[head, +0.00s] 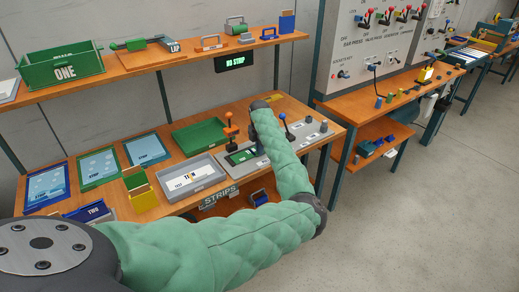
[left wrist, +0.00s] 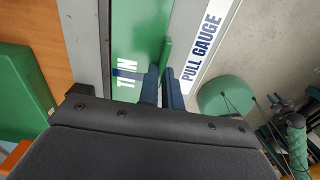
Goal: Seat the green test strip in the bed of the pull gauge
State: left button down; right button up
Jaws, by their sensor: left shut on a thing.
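My left gripper (left wrist: 163,82) shows at close range in the left wrist view, with its two blue fingers nearly together on the green test strip (left wrist: 166,52). The strip stands up from the fingertips. The pull gauge's white "PULL GAUGE" label (left wrist: 202,42) lies just right of the fingers. A pale green surface with white letters (left wrist: 135,30) lies left of them, between grey edges. In the head view my left forearm reaches over the bench and hides the fingers. A grey fixture with a dark green panel (head: 240,157) sits beside the forearm. Whether the strip touches the bed cannot be told.
A display (head: 235,62) under the shelf reads "NO STRIP".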

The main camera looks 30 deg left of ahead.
pick_arm(q)
jog(key=shift+f, duration=0.15)
jog(key=c, duration=1.5)
grip_release()
jog(key=shift+s+d+r+p, duration=0.1)
jog(key=shift+d+r+p, duration=0.15)
jog(key=shift+r+p, duration=0.65)
jog(key=shift+s+d+r+p, duration=0.1)
jog(key=shift+d+r+p, duration=0.1)
jog(key=shift+r+p, duration=0.6)
jog(key=shift+s+d+r+p, duration=0.25)
jog(key=shift+d+r+p, duration=0.1)
jog(key=shift+d+p, duration=0.25)
jog(key=shift+s+d+r+p, duration=0.2)
jog(key=shift+d+r+p, duration=0.1)
jog(key=shift+d+p, duration=0.2)
jog(key=s+d+r+p, duration=0.1)
jog(key=s+d+p, duration=0.1)
jog(key=d, duration=0.3)
jog(key=shift+d+r+p, duration=0.15)
jog(key=shift+r+p, duration=0.25)
jog(key=shift+p, duration=0.45)
